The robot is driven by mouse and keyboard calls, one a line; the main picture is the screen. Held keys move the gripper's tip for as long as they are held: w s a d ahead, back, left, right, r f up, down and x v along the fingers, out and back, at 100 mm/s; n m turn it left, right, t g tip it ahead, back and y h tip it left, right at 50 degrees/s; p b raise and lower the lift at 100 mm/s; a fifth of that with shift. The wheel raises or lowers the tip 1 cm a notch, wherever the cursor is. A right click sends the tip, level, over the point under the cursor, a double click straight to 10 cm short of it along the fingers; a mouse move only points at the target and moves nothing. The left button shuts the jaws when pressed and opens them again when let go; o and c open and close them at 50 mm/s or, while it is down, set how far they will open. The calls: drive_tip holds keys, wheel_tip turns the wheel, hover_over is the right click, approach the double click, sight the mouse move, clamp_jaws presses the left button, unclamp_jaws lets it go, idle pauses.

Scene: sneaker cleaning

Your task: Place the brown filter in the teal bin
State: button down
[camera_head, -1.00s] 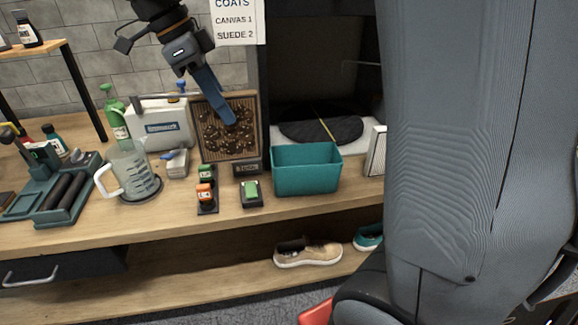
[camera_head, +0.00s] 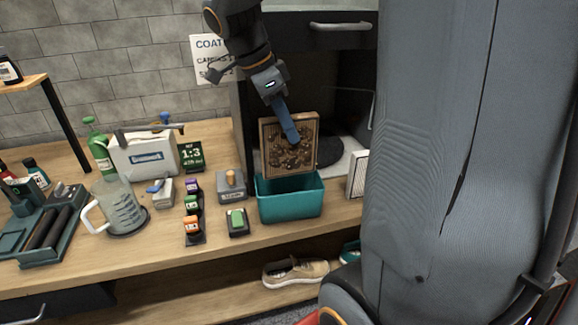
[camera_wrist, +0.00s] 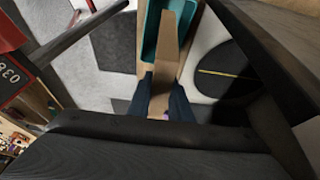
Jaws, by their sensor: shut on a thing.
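The brown filter (camera_head: 276,151) is a square panel with a tan frame and dark grime on its face. My gripper (camera_head: 293,138) is shut on it and holds it upright over the teal bin (camera_head: 291,207). In the head view the filter's lower edge is at or just behind the bin's far rim; I cannot tell how far it is inside. In the wrist view the filter (camera_wrist: 166,70) shows edge-on between my two fingers (camera_wrist: 163,97), with the teal bin (camera_wrist: 152,32) beneath and beside it.
A white-framed panel (camera_head: 357,174) stands right of the bin. A grey box with an orange knob (camera_head: 231,184) and a green-button box (camera_head: 237,222) stand on its left. A dark disc (camera_head: 329,151) lies behind. A measuring jug (camera_head: 119,207) is farther left.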

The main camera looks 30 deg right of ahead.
sight(268, 133)
wheel_tip(268, 133, down, 12)
drive_tip(key=shift+p, duration=0.6)
drive_tip(key=shift+d, duration=0.1)
drive_tip(key=shift+f, duration=0.2)
drive_tip(key=c, duration=1.6)
unclamp_jaws()
drive_tip(key=shift+r, duration=0.15)
drive_tip(key=b+v, duration=0.1)
drive_tip(key=v, duration=1.1)
drive_tip(key=shift+b, duration=0.4)
